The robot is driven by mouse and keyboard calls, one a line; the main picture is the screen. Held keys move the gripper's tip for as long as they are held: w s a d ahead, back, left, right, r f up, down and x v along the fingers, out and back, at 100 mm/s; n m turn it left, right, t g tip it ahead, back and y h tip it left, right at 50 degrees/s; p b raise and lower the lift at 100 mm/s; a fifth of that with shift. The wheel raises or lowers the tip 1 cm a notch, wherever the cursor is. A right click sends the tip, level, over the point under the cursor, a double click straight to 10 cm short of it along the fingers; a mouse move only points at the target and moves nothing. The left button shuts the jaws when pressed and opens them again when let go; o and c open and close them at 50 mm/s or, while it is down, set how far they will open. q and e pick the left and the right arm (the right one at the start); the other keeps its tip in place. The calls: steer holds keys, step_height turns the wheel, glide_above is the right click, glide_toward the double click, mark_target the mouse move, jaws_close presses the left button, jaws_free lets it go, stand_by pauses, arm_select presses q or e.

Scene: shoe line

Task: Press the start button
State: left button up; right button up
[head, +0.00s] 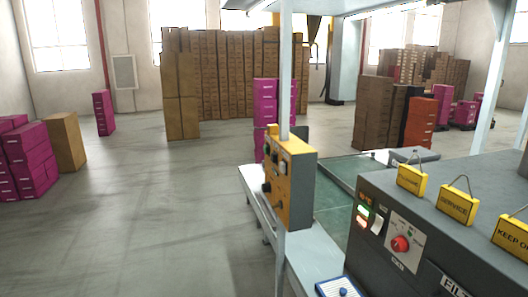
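No button in the head view is legibly marked start. A grey machine box (440,225) at the right has a small panel with a lit green part (363,211), a reddish part beside it and a white rocker-like piece (377,225). Right of these is a red rotary knob (400,243) on a pale plate. A yellow control box (297,187) on a post stands left of it, with several dark knobs or buttons on its left-facing side. Neither of my grippers is in view.
A conveyor line (333,222) with a pale frame runs between the two boxes. A blue-edged item (339,288) lies at the bottom. Yellow hanging signs (456,204) sit on the grey box. Open floor (170,220) lies left; magenta cartons (30,165) stand at the far left.

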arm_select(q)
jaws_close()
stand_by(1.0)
